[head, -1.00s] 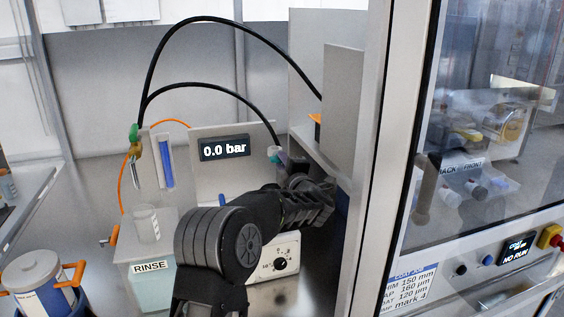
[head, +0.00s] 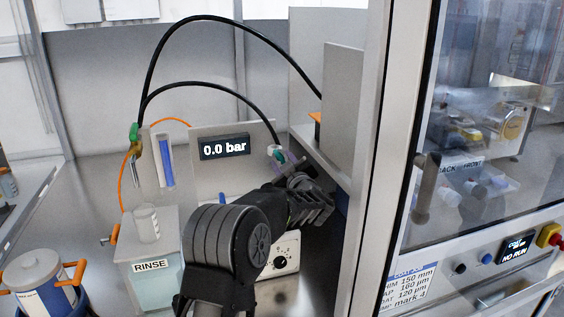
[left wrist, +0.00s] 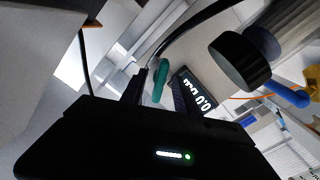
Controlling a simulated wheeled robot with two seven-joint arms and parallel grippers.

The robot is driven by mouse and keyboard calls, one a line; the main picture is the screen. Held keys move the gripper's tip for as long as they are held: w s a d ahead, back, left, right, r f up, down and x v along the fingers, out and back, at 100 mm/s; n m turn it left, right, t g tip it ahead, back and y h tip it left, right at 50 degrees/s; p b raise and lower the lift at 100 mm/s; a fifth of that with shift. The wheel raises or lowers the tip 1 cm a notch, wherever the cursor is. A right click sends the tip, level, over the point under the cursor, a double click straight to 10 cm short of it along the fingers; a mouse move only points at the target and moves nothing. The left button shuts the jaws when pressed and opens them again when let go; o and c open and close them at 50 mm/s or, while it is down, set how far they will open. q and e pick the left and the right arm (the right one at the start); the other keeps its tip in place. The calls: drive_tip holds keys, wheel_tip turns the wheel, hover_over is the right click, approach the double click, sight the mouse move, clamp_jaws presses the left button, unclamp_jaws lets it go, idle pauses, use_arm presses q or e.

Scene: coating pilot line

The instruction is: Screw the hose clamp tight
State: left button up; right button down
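A black hose (head: 243,98) arches down to a teal collar (head: 275,151), which seems to be the hose clamp, in front of the panel with the 0.0 bar display (head: 224,147). A small purple part shows just right of the collar. My left gripper (head: 303,172) is close to the right of and below the collar; contact cannot be told. In the left wrist view a teal part (left wrist: 160,80) stands beside the black hose (left wrist: 193,33), just beyond the dark gripper body. My right gripper is not in view.
A second hose loop arches above. The RINSE box (head: 150,267) with a clear jar (head: 146,224) stands left of my arm. A grey shelf wall (head: 343,110) and door post (head: 369,150) hem in the right. A blue-orange pot (head: 40,285) is at lower left.

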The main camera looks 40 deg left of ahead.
use_arm(q)
drive_tip(key=shift+o, duration=0.7)
drive_tip(key=shift+s+d, duration=0.25)
drive_tip(key=shift+d, duration=0.15)
drive_tip(key=b+v, duration=0.1)
drive_tip(key=v, duration=0.4)
drive_tip(key=shift+c, duration=0.4)
